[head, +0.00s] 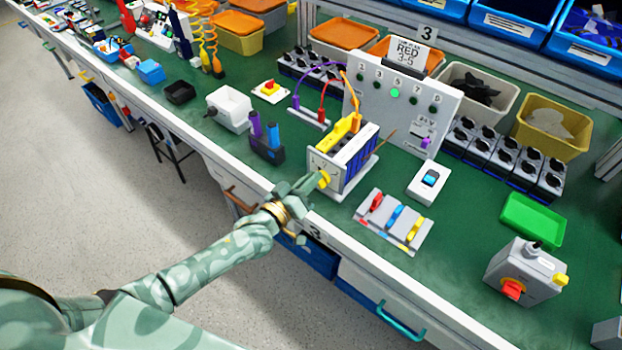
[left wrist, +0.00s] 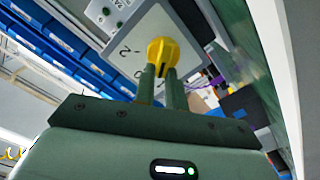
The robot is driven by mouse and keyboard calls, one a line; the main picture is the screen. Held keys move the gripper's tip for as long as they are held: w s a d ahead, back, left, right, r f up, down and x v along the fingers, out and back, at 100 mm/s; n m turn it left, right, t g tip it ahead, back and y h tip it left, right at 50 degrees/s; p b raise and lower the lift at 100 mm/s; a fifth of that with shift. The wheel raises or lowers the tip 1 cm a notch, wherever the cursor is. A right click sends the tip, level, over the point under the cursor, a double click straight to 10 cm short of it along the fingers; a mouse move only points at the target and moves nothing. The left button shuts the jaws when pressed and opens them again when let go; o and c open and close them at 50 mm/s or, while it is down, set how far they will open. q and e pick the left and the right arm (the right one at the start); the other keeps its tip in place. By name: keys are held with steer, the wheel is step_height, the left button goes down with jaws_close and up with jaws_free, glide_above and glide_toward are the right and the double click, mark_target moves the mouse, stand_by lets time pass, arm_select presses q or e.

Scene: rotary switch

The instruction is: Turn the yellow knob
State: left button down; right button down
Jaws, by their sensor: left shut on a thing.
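The yellow knob (head: 324,179) sits on the front face of a grey box (head: 349,183) near the bench's front edge. In the left wrist view the yellow knob (left wrist: 163,50) shows on a light panel (left wrist: 128,42) with printed numbers. My left gripper (head: 313,183) reaches it from the front left. Its two fingers (left wrist: 163,88) are shut on the knob, one on each side. The gripper partly hides the knob in the head view. My right gripper is not in view.
A grey plate with red, blue and yellow levers (head: 395,220) lies right of the box. An upright test panel (head: 402,100) with cables stands behind it. A holder with purple and blue pieces (head: 266,142) stands to the left. A box with a red knob (head: 526,275) stands at right.

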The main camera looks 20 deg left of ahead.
arm_select(q)
steer(key=shift+a+f+n, duration=0.15)
steer(key=shift+n, duration=0.85)
steer(key=c, duration=1.4)
jaws_free()
steer(key=shift+c, duration=0.2)
steer(key=shift+s, duration=0.1)
steer(key=shift+s+a, duration=0.2)
steer(key=shift+s, duration=0.15)
steer(key=p+v, duration=0.2)
steer(key=v, duration=1.3)
steer(key=shift+s+p, duration=0.2)
steer(key=shift+p, duration=0.15)
